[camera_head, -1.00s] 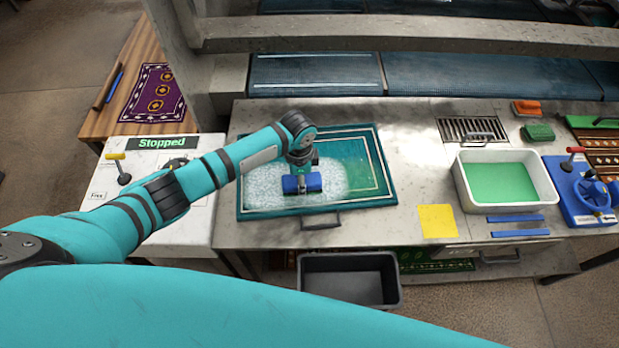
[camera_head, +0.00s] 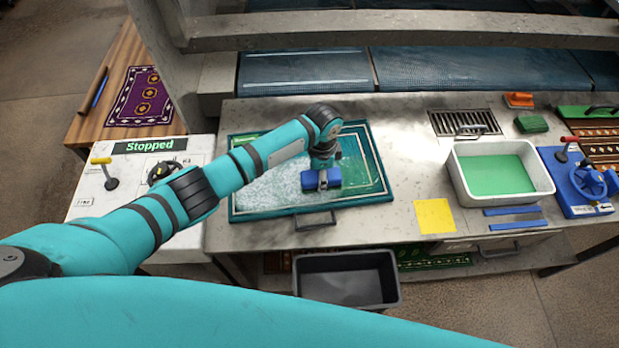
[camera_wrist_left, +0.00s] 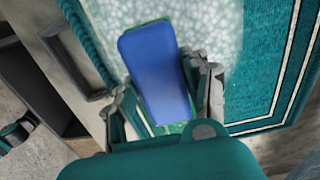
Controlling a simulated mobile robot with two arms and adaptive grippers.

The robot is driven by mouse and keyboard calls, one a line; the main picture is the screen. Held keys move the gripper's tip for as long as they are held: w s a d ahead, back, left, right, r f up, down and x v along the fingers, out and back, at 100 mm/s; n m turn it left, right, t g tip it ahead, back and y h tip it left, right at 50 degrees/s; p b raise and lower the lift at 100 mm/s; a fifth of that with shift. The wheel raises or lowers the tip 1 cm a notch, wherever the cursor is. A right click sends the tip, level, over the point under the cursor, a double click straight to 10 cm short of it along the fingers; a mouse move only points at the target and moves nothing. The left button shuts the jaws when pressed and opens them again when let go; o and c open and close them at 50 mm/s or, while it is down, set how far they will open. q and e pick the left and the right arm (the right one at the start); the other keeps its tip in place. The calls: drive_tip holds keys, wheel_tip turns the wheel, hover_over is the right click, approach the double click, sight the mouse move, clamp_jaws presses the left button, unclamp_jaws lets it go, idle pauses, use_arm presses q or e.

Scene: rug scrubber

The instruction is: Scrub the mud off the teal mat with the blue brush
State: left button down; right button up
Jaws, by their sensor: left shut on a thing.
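The teal mat (camera_head: 374,183) lies flat on the worktop, with a cream border line. White foam (camera_head: 268,188) covers its left and middle part; the right part shows bare teal. No brown mud is distinguishable in these views. My left gripper (camera_head: 322,170) is shut on the blue brush (camera_head: 322,184), over the mat's front middle. In the left wrist view the blue brush (camera_wrist_left: 158,75) sits between the fingers, over foam on the mat (camera_wrist_left: 251,70). Its underside is hidden, so contact is hard to confirm. My right gripper is not in view.
A white tub (camera_head: 470,195) of green liquid stands right of the mat, with a yellow cloth (camera_head: 435,216) near it. A dark bin (camera_head: 345,280) sits below the front edge. A control panel (camera_head: 130,180) reading "Stopped" is at left. A drain grate (camera_head: 464,122) lies behind the tub.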

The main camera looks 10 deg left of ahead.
use_arm(q)
drive_tip(key=shift+w+d, duration=0.2)
drive_tip(key=shift+d, duration=0.25)
drive_tip(key=shift+a+r, duration=0.1)
drive_tip(key=shift+r, duration=0.25)
wheel_tip(320, 180, up, 2)
drive_tip(key=p, duration=0.2)
drive_tip(key=shift+r+p, duration=0.25)
drive_tip(key=shift+p, duration=0.1)
drive_tip(key=shift+r, duration=0.8)
